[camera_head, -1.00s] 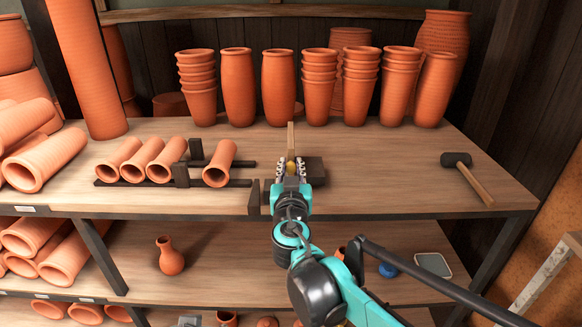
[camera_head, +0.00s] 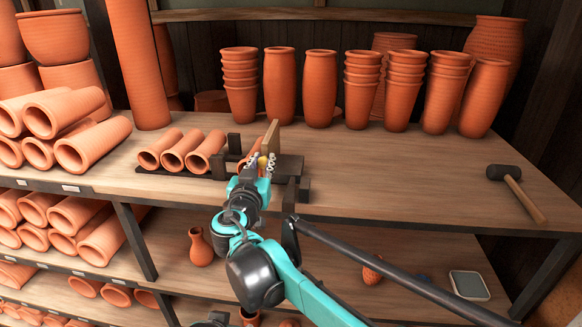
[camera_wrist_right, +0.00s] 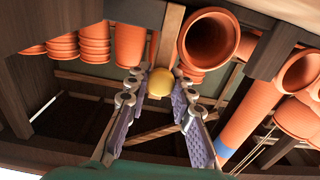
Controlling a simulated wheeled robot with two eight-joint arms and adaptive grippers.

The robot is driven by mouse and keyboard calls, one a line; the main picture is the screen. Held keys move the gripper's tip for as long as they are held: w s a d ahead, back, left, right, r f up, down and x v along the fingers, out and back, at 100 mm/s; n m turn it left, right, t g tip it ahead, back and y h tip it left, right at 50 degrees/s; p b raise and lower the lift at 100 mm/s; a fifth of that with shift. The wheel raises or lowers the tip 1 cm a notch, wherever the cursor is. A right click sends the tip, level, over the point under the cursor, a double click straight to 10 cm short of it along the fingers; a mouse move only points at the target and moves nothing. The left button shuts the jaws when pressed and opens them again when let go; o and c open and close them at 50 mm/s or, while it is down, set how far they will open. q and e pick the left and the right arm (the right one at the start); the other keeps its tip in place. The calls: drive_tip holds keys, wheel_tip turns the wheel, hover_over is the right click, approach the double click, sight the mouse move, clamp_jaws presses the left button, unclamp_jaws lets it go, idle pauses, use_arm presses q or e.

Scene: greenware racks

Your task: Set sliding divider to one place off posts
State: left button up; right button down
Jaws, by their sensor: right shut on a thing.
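The sliding divider (camera_head: 272,135) is an upright light wooden board with a yellow knob, on the dark rack on the upper shelf. My right gripper (camera_head: 266,165) is shut on the knob; the wrist view shows the yellow knob (camera_wrist_right: 161,82) between the fingers, with the board (camera_wrist_right: 171,35) behind. Two dark posts (camera_head: 234,143) stand left of the divider. Three clay tubes (camera_head: 172,156) lie left of the posts. Another tube (camera_head: 251,157) lies between posts and divider, partly hidden by my gripper; I cannot tell whether the divider touches it. My left gripper is out of view.
Tall clay vases and stacked cups (camera_head: 320,90) stand along the back. Piled tubes (camera_head: 95,145) lie at the left. A mallet (camera_head: 515,190) lies at the right, with bare shelf (camera_head: 400,185) between. A small vase (camera_head: 201,248) stands on the lower shelf.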

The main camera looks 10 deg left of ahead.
sight(249, 161)
drive_tip(key=shift+a, duration=1.8)
drive_tip(key=c, duration=1.3)
unclamp_jaws()
drive_tip(key=shift+s, duration=0.1)
drive_tip(key=s, duration=1.1)
drive_tip(key=shift+s, duration=0.4)
drive_tip(key=shift+f, duration=0.1)
